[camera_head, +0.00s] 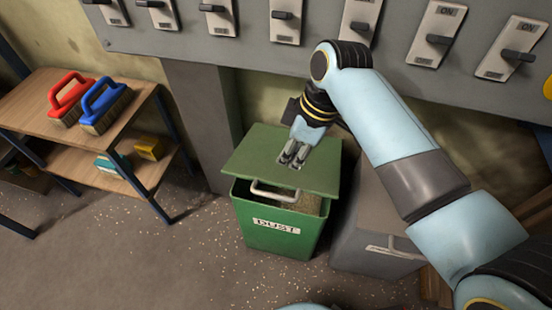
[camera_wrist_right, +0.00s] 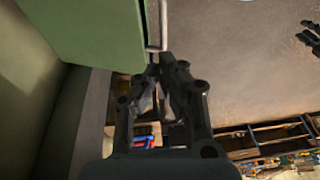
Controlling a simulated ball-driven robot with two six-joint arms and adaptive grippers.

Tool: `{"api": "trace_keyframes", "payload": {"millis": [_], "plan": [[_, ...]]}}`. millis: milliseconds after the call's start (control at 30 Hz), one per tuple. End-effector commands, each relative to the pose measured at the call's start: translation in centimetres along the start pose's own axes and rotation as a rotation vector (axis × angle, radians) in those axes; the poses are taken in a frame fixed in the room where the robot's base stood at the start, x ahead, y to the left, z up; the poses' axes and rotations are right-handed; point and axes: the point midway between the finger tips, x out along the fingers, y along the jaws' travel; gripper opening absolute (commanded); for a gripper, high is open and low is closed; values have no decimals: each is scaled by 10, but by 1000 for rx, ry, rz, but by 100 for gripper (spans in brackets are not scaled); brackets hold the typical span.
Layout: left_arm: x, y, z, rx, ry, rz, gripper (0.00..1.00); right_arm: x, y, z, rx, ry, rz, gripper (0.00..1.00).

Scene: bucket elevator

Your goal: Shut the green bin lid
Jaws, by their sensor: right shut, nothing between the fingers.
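The green bin (camera_head: 277,240) with a DUST label stands on the floor against the wall. Its green lid (camera_head: 255,155) slopes over the top, with its front edge raised off the rim. Brownish contents show through the gap at the front. A pale handle (camera_head: 272,194) shows at the lid's front edge. My right gripper (camera_head: 293,158) is shut and empty over the lid; I cannot tell whether it touches. In the right wrist view the gripper (camera_wrist_right: 160,62) is beside the green lid (camera_wrist_right: 85,30) and the pale handle (camera_wrist_right: 154,25). My left gripper is not in view.
A grey bin (camera_head: 365,235) stands close to the right of the green one. A wooden shelf (camera_head: 35,105) on the left holds a red brush (camera_head: 68,98) and a blue brush (camera_head: 104,105). A switch panel (camera_head: 250,45) runs along the wall. Floor in front is clear.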

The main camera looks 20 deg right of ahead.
Motion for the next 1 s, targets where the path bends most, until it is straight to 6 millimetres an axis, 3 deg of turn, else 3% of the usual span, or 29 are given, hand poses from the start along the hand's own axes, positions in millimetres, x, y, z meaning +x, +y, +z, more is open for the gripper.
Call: {"api": "trace_keyframes", "payload": {"millis": [33, 67, 200, 367, 700, 1000], "plan": [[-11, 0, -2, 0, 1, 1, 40, -18, 2, -11, -12, 12, 6, 0], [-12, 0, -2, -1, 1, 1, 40, -23, 3, -15, -17, 16, 7, 0], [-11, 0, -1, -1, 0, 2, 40, -22, 4, -20, -27, 23, 8, 0], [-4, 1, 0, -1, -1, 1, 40, 3, 4, -20, -26, 23, 6, 0], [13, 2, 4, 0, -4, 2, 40, 76, 5, -21, -24, 22, 7, 0], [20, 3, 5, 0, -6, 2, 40, 110, 1, -11, -25, 22, 9, 0]]}}
